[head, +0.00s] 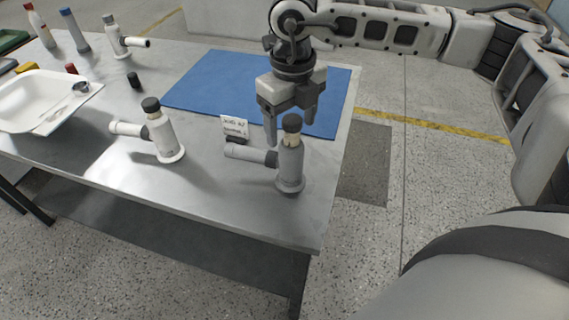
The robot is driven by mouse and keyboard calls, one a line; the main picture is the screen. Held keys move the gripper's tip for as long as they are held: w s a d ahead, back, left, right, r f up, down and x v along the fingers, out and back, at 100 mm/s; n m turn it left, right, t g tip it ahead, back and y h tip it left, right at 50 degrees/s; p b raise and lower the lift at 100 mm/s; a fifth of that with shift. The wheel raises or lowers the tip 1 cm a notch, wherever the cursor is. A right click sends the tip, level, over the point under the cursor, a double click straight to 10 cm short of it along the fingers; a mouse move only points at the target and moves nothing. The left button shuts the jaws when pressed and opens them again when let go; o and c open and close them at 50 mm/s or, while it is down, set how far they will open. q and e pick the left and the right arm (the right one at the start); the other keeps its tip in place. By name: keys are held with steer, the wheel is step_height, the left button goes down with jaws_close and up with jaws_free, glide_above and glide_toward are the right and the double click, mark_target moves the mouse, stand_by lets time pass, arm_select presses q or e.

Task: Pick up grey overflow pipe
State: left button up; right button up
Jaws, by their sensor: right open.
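The grey overflow pipe (291,166) stands upright on the metal table near its right front corner. It has a dark cap on top, a round base flange and a side branch pointing left. My right gripper (291,132) is open and points down, just above and behind the pipe's top. Its fingers appear to lie on either side of the cap, with the left finger coming down near the side branch. I cannot tell if they touch the pipe. My left gripper is not in view.
A similar white pipe (164,137) stands to the left. A small label card (234,125) stands behind the grey pipe's branch. A blue mat (215,82) lies behind. A white tub shell (50,112), bottles and another white pipe (116,40) are at the left. The table's front strip is clear.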

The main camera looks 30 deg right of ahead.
steer(key=shift+w+f, duration=0.2)
steer(key=shift+f, duration=1.55)
steer(key=c, duration=1.4)
steer(key=shift+r, duration=0.1)
steer(key=shift+c, duration=0.2)
